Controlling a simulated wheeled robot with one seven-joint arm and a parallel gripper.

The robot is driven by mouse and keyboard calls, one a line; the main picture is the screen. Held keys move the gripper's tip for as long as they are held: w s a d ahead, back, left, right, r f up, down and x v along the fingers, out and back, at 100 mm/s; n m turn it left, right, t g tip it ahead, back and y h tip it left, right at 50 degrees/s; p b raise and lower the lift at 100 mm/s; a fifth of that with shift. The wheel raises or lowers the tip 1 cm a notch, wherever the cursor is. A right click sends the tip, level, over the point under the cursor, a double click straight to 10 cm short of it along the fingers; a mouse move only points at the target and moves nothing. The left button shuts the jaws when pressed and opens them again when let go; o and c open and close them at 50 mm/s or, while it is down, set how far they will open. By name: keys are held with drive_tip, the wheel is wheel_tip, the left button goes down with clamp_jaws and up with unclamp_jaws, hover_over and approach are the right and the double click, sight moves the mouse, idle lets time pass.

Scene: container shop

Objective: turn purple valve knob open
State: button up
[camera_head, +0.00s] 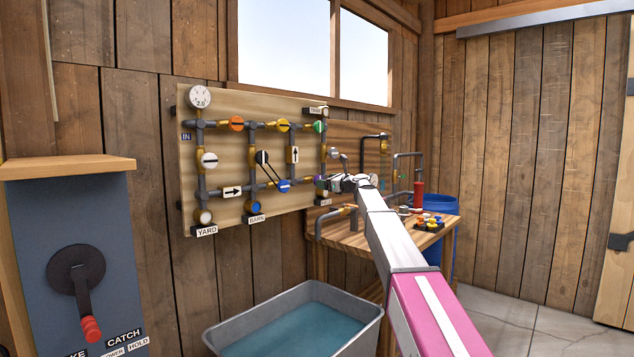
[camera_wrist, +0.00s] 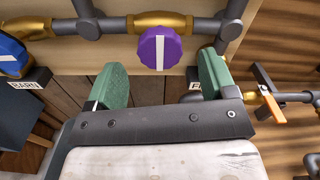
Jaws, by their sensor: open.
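The purple valve knob (camera_wrist: 157,50) shows in the wrist view on a brass fitting of the pipe board, with a white line running upright on its face in that view. My gripper (camera_wrist: 163,66) is open, its two green fingertips to the left and right of the knob with a gap on each side. In the head view my gripper (camera_head: 336,185) is at the lower right of the pipe board, and it largely hides the purple knob there.
The pipe board (camera_head: 222,160) carries several other knobs, including a blue one (camera_head: 252,207). A lever valve with an orange handle (camera_wrist: 269,103) is right of my gripper. A water trough (camera_head: 215,337) stands below, and a wooden bench (camera_head: 340,236) is beneath my arm.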

drive_tip(key=x, duration=0.6)
drive_tip(key=shift+a, duration=0.1)
drive_tip(key=c, duration=0.9)
drive_tip(key=shift+c, duration=0.2)
